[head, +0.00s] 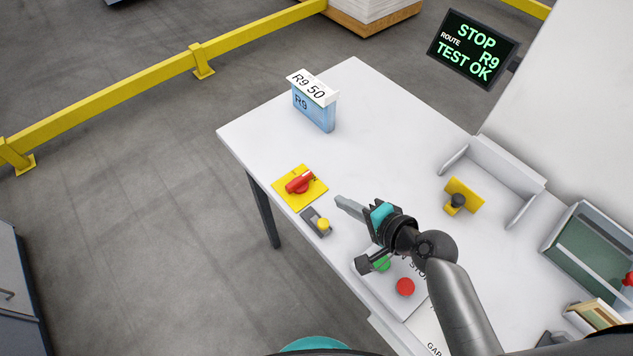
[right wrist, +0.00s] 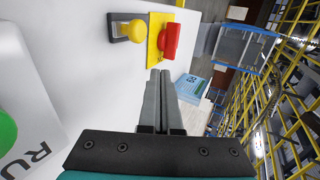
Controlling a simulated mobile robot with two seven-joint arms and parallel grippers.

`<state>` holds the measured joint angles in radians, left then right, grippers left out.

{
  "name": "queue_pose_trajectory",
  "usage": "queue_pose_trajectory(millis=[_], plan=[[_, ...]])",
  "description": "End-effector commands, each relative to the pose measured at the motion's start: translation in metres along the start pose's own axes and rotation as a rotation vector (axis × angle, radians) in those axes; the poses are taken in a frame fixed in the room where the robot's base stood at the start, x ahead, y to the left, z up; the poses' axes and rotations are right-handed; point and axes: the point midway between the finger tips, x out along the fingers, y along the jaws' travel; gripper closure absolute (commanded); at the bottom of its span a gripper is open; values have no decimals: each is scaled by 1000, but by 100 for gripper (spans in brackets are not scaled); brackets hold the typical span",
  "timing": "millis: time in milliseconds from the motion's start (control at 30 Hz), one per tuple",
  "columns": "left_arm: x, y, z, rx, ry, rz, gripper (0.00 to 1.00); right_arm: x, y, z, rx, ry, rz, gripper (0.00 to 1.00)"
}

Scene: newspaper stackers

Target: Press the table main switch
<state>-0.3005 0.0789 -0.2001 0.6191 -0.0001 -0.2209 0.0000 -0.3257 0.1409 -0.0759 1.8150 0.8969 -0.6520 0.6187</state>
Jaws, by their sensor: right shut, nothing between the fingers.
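A red rotary switch (head: 300,182) sits on a yellow square plate (head: 291,199) near the table's left edge. In the right wrist view the red switch (right wrist: 171,41) is just beyond my fingertips, on its yellow plate (right wrist: 154,45). My right gripper (head: 340,201) is shut and empty, to the lower right of the switch; its fingers also show in the right wrist view (right wrist: 162,75). A gap shows between fingertips and switch in the head view. My left gripper is not in view.
A small lever with a yellow knob (head: 323,224) stands beside the plate. A panel with a green button (head: 382,265) and a red button (head: 405,287) lies under my right arm. A blue R9 box (head: 314,111) stands at the back. The screen (head: 472,48) reads STOP, TEST OK.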

Motion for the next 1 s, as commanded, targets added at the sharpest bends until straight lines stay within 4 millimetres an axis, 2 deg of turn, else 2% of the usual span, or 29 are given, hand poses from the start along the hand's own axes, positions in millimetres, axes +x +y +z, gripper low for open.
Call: queue_pose_trajectory(millis=[33,300,500,700,1000], plan=[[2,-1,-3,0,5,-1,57,12,-1,0,1,-1,-3,100],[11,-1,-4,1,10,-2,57,59,0,0,0,-1,-2,100],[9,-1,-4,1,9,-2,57,83,-13,1,0,-1,-1,100],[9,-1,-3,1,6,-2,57,94,-20,1,0,-1,0,100],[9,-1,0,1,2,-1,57,96,-20,1,-1,-1,1,100]])
